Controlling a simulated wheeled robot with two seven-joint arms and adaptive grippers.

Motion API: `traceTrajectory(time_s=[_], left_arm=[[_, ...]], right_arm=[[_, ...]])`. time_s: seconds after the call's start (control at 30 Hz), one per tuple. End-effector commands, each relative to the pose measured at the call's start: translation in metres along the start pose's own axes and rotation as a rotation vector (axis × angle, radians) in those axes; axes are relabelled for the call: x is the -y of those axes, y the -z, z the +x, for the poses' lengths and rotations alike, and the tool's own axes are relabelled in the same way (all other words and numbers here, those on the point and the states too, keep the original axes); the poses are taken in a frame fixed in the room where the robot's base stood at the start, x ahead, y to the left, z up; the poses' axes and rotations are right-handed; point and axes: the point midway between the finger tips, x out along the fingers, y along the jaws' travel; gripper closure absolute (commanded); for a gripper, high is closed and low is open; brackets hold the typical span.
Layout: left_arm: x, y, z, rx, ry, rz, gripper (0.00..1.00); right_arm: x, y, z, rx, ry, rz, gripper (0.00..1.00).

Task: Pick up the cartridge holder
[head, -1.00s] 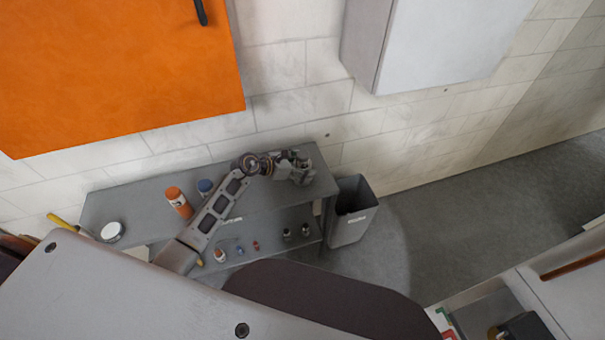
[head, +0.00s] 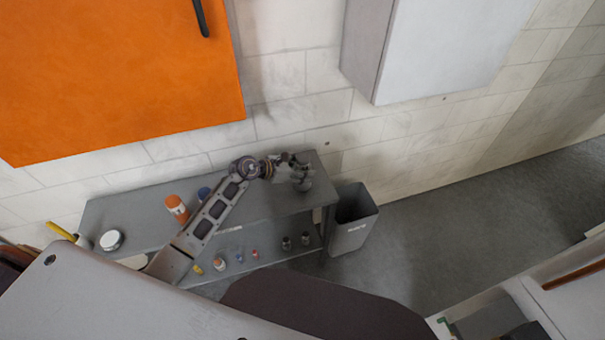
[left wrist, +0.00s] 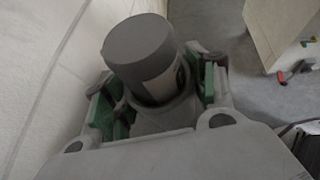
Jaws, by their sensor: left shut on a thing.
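The cartridge holder (left wrist: 140,50) is a grey cylinder with a rounded cap and a pale band. It fills the upper middle of the left wrist view. My left gripper (left wrist: 155,100) has its green-padded fingers on both sides of it and is shut on it. In the head view my left gripper (head: 302,175) is at the right end of the grey shelf (head: 265,203). The holder is too small and too close to the fingers there to make out clearly. My right gripper is not in view.
A grey bin (head: 352,225) stands right of the shelf. A white wall cabinet (head: 430,50) hangs above.

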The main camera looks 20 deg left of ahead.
Motion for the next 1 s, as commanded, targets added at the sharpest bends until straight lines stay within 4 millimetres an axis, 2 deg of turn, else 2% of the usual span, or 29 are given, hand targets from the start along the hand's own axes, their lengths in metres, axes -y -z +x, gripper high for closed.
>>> traceTrajectory(time_s=[0.2,0.5,1.0], left_arm=[[-0.001,-0.031,-0.017,0.003,-0.001,0.005,0.71],[-0.001,-0.061,-0.033,0.002,-0.001,0.003,0.71],[0.0,-0.067,-0.036,0.002,0.0,0.0,0.71]], right_arm=[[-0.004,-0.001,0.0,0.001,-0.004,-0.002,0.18],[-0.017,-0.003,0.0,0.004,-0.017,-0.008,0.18],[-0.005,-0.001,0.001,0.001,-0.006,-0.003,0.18]])
